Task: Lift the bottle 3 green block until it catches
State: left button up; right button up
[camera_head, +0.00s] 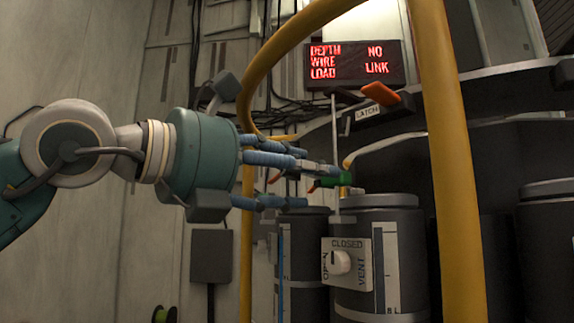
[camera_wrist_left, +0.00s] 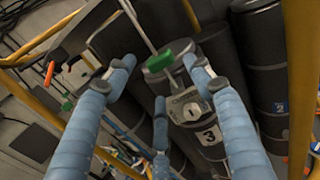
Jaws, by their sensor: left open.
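The green block (camera_head: 343,180) sits low on a thin upright rod, just above the lid of a dark bottle (camera_head: 380,232). In the left wrist view the green block (camera_wrist_left: 168,54) shows over the bottle marked 3 (camera_wrist_left: 208,136). My left gripper (camera_head: 318,186) reaches in from the left with its blue fingers at the block's height. In the wrist view the fingers (camera_wrist_left: 158,78) are spread, with the block between and beyond the upper two tips. I cannot tell whether any finger touches it. My right gripper is not in view.
Yellow rails (camera_head: 447,160) stand close in front and arch over my left arm. An orange lever (camera_head: 381,94) marked LATCH is above the bottle. The vent knob (camera_head: 340,262) is on the bottle's front. A red-lettered display (camera_head: 352,63) reads DEPTH, WIRE, LOAD, NO LINK.

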aim_at(330, 179)
pick_arm(q)
jog(key=p+x, duration=0.2)
jog(key=x, duration=0.3)
jog(key=shift+w+d+f, duration=0.1)
jog(key=shift+w+d, duration=0.05)
jog(key=shift+d, duration=0.15)
dwell(0.4)
